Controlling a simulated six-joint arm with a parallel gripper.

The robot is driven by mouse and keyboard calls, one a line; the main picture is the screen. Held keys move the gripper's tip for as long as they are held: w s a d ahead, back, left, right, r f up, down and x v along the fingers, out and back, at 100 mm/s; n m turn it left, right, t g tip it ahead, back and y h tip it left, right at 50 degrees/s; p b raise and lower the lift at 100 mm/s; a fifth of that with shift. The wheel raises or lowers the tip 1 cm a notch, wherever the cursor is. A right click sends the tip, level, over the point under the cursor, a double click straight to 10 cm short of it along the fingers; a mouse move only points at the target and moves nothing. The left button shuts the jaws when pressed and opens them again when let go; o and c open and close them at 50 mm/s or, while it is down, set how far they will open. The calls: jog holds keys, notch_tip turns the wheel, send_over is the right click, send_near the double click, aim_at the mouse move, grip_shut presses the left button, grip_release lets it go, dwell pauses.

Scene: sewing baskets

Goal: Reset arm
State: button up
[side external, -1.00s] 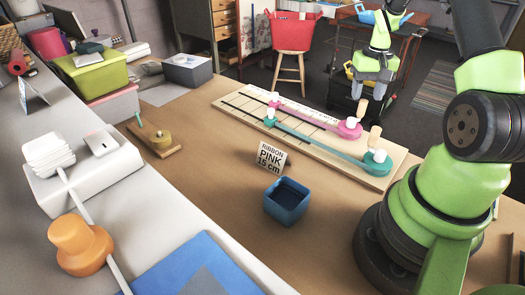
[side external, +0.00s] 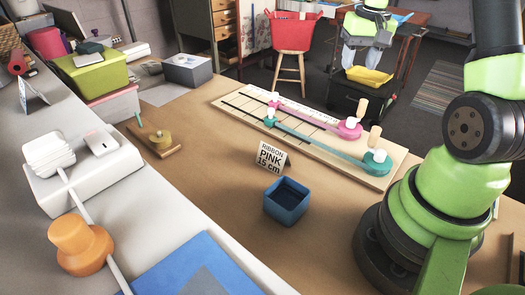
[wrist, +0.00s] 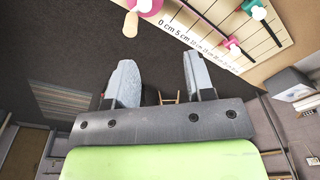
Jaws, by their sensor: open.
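My gripper (side external: 365,50) is raised above the far side of the table, beyond the ribbon board. Its grey fingers are apart with nothing between them; they also show in the wrist view (wrist: 161,85). The wooden ribbon board (side external: 230,101) lies on the table with a pink ribbon (side external: 308,115) and a teal ribbon (side external: 315,144) stretched along it. Each ribbon runs to a round spool at the right end. A card reading "RIBBON PINK 15 cm" (side external: 271,157) stands in front of the board. A blue square box (side external: 287,204) stands near the card and looks empty.
Green (side external: 93,75) and grey (side external: 188,69) boxes stand at the back left. A red basket (side external: 288,30) sits on a stool behind. The table's middle is largely clear.

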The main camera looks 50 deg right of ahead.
jog(key=s+a+r+n+t, duration=0.1)
jog(key=a+r+t, duration=0.1)
jog(key=a+r, duration=0.45)
jog(key=a+r+n+t, duration=0.2)
jog(key=a+r, duration=0.2)
jog(key=a, duration=0.6)
jog(key=s+a+n+t+y, duration=0.2)
jog(key=s+a, duration=0.7)
jog(key=shift+a+r, duration=0.2)
jog(key=shift+r, duration=0.15)
